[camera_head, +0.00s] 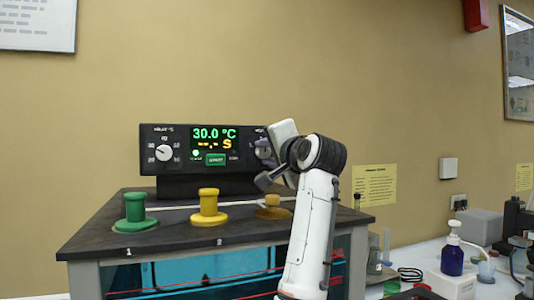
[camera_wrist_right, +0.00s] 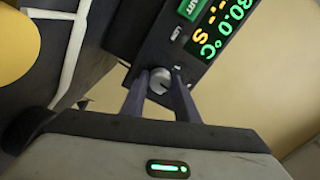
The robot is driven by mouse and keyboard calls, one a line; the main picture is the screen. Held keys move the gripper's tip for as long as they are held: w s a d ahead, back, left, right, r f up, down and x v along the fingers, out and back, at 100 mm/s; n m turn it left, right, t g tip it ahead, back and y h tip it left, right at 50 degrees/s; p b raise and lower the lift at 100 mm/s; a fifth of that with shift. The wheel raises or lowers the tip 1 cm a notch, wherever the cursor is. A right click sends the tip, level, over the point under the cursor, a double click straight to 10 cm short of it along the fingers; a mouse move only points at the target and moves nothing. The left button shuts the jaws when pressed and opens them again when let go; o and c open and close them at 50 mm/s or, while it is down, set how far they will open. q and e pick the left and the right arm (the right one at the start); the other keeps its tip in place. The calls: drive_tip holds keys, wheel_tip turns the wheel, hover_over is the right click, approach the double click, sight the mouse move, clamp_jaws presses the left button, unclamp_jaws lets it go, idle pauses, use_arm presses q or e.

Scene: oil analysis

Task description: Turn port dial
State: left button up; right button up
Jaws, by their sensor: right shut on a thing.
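The black control unit (camera_head: 180,176) stands on the bath's dark top, with a green "30.0 °C" readout (camera_head: 214,133), a yellow "S" below it and a green START button (camera_head: 215,160). A round light dial (camera_head: 164,153) is on its left. The port dial (camera_wrist_right: 160,80) is at the panel's right end, a small silver knob with a pointer line. My right gripper (camera_wrist_right: 160,92) is shut on it, one finger on each side. In the head view my right gripper (camera_head: 266,153) covers the port dial. My left gripper is out of view.
A green plug (camera_head: 134,208), a yellow plug (camera_head: 208,206) and an orange-brown plug (camera_head: 272,208) sit on the bath top (camera_head: 100,237), below my right gripper. A blue pump bottle (camera_head: 453,252) and other lab items stand at the right.

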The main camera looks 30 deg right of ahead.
drive_tip(key=shift+f+n, duration=0.1)
drive_tip(key=shift+n, duration=0.5)
drive_tip(key=o, duration=1.1)
drive_tip(key=shift+c, duration=0.2)
drive_tip(key=b+v, duration=0.2)
drive_tip(key=v, duration=0.8)
drive_tip(key=shift+s+b, duration=0.15)
drive_tip(key=shift+b, duration=0.25)
